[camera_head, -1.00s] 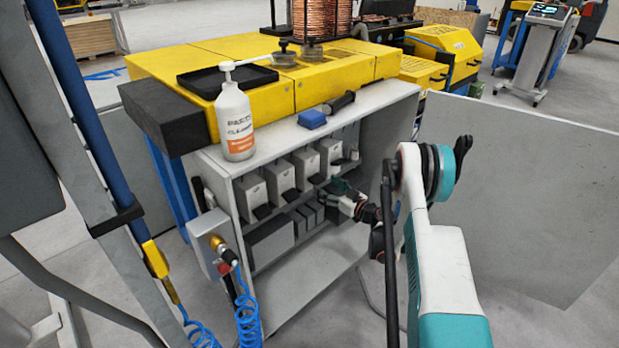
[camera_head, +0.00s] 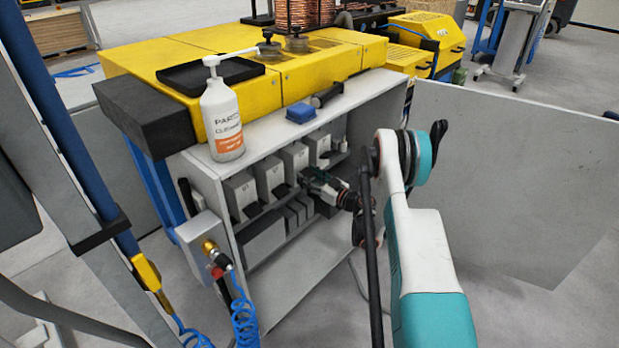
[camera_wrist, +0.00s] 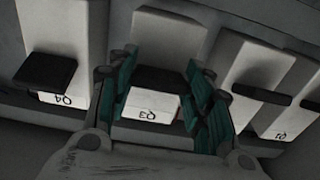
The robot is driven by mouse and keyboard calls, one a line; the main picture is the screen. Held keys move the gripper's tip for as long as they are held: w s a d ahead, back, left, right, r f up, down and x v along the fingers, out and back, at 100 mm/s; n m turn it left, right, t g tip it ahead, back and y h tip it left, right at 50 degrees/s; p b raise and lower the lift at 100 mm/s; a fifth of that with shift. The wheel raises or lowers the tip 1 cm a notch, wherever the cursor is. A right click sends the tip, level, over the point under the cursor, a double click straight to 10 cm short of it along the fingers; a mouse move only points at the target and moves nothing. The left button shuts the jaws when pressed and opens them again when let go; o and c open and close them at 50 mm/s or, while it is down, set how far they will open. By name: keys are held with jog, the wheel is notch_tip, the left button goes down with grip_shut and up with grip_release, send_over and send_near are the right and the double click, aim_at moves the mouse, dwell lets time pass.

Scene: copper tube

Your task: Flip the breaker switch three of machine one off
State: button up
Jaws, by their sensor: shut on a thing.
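The breaker labelled Q3 (camera_wrist: 168,43) is a pale box with a black switch lever (camera_wrist: 158,82), in the middle of the wrist view, where its label appears upside down. My gripper (camera_wrist: 163,98) has its teal fingers on either side of that lever and is shut on it. The fingers partly hide the lever's sides. In the head view, my gripper (camera_head: 314,180) reaches into the open cabinet (camera_head: 322,249) at the Q3 breaker (camera_head: 294,158), and the lever is hidden there.
Breaker Q4 (camera_wrist: 58,30) and breaker Q2 (camera_wrist: 249,68) flank Q3, their black levers close to my fingers. Breaker Q1 (camera_head: 239,189) is farther left in the head view.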

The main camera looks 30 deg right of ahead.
aim_at(310, 175)
jog(key=shift+w+f+t, duration=0.1)
jog(key=shift+f+t, duration=0.15)
jog(key=shift+t, duration=0.25)
jog(key=o, duration=1.1)
jog(key=shift+r, duration=0.1)
notch_tip(310, 175, up, 10)
jog(key=shift+f, duration=0.1)
